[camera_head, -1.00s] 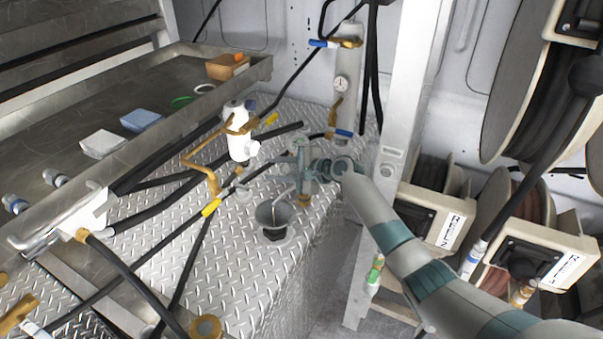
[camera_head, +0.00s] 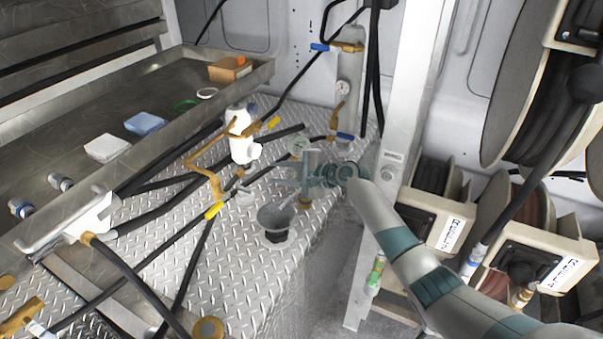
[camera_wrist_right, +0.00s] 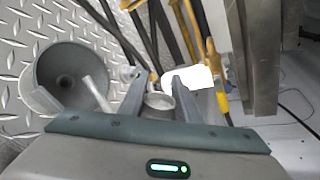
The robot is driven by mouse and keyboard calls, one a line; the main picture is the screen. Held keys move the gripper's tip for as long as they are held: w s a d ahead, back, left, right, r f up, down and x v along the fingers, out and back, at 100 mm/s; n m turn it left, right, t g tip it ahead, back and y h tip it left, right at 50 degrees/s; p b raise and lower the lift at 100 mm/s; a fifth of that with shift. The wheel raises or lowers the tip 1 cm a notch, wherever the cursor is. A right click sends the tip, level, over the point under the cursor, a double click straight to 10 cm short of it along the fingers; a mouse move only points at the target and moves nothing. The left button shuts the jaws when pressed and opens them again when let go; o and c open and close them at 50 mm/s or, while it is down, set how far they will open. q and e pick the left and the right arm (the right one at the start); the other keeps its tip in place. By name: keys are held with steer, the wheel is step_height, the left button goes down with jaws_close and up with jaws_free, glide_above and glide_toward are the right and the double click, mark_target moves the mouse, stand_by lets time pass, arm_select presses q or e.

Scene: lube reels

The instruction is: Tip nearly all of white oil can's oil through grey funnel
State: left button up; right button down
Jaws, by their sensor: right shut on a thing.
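The grey funnel (camera_head: 275,217) stands on the tread-plate top with a dark fitting under it. It shows wide and empty-looking in the wrist view (camera_wrist_right: 68,72). My right gripper (camera_head: 300,184) is just above and right of the funnel, shut on the white oil can. In the wrist view the can's pale round part (camera_wrist_right: 160,101) sits between the two fingers. A pale tube, seemingly its spout (camera_wrist_right: 97,92), reaches over the funnel's near rim; in the head view it slants down into the funnel mouth. Most of the can is hidden, and no oil stream is visible. My left gripper is out of view.
A white valve body (camera_head: 242,138) with brass pipe stands left of the funnel. Black hoses cross the tread plate (camera_head: 225,265). A pressure gauge (camera_head: 300,144) is behind my gripper. A steel tray (camera_head: 95,105) is at left; hose reels (camera_head: 435,215) stand at right.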

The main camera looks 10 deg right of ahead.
steer(key=shift+a, duration=0.1)
steer(key=shift+w+a, duration=0.4)
steer(key=shift+a, duration=0.2)
steer(key=shift+r, duration=0.1)
steer(key=p, duration=0.1)
steer(key=s+n+p, duration=0.1)
steer(key=shift+s+d+r+h+p, duration=0.2)
steer(key=shift+d+h+p, duration=0.1)
steer(key=shift+p, duration=0.1)
stand_by(0.4)
steer(key=shift+w+a, duration=0.15)
steer(key=shift+a, duration=0.05)
